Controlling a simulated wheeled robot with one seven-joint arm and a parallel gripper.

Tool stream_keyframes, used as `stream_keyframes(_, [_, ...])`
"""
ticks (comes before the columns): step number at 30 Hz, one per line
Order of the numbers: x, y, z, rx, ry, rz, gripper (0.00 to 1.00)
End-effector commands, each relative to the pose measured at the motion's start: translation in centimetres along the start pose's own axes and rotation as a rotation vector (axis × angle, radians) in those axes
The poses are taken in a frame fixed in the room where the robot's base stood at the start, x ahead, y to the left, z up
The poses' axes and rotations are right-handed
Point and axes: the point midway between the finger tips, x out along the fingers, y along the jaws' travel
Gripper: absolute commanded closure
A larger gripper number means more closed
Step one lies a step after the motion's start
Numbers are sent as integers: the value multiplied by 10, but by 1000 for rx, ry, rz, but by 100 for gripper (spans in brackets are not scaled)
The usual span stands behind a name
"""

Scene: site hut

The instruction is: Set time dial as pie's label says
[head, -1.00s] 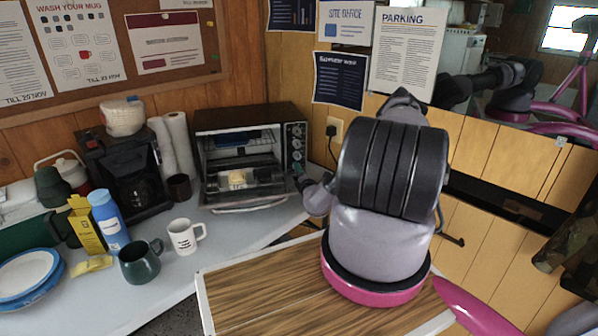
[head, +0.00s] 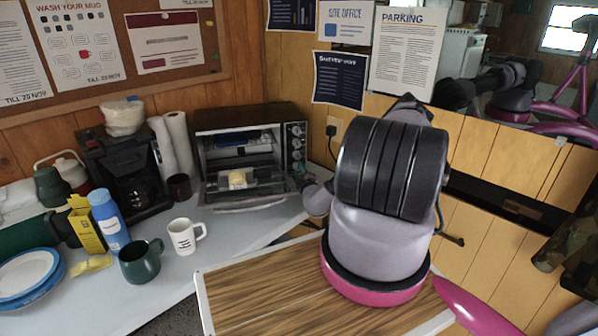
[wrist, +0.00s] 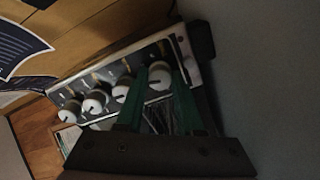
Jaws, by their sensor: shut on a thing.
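The toaster oven (head: 250,115) stands at the back of the counter with its front door lowered. The pie (head: 237,180) shows pale yellow at the oven's open front; its label is too small to read. The oven's control panel (wrist: 110,72) has several white knobs in a row. My gripper (wrist: 158,76) has its green fingers on either side of the end knob (wrist: 160,75), and is shut on it. In the head view, my gripper (head: 300,170) is at the lower end of the panel, largely hidden by my arm. The knob's markings are too dark to read.
A white mug (head: 184,238), a dark green mug (head: 140,262), a blue bottle (head: 108,220) and a coffee maker (head: 125,175) stand left of the oven. A wood-grain tabletop (head: 265,290) is in front, below my arm. The wall is close on the oven's right.

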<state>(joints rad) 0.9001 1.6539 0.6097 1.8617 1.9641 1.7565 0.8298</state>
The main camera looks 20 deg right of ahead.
Motion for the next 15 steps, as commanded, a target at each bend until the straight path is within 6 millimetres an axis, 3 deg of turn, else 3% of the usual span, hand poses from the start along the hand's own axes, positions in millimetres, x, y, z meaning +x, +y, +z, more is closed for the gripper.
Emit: stream_keyframes(15, [-2,-2,0,341,-2,-3,100])
